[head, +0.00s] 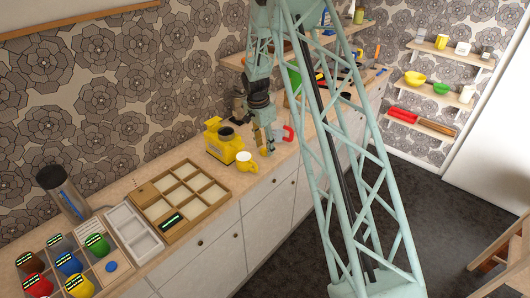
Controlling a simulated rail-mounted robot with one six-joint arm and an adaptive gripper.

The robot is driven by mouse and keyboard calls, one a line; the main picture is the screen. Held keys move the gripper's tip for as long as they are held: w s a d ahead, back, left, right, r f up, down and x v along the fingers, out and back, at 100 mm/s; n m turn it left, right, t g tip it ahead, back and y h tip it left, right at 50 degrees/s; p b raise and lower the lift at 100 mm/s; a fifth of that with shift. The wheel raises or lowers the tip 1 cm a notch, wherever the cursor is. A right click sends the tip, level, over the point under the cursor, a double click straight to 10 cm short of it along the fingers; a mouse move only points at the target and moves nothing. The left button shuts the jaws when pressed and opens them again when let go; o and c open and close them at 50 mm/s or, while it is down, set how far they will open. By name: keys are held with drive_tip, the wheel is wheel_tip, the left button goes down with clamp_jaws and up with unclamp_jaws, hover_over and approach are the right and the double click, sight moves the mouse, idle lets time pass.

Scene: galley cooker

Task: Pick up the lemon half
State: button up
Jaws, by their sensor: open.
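I cannot make out a lemon half in the head view; it may be hidden or too small to tell. My gripper (265,147) points down over the counter, just right of a yellow appliance (222,142) and close behind a yellow mug (246,163). It is open, and I see nothing held in it. The fingers are small here, and what lies directly under or behind them is hidden.
A red item (288,133) lies right of my gripper. A wooden compartment tray (205,213), a pale tray (133,232), a dark cylinder (62,192) and several coloured mugs fill the left counter. Wall shelves (450,50) hold bowls. The dark floor (430,190) is largely clear.

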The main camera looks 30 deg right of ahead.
drive_tip(key=shift+d+f, duration=0.1)
drive_tip(key=shift+f, duration=0.35)
drive_tip(key=shift+c, duration=0.2)
drive_tip(key=c, duration=0.9)
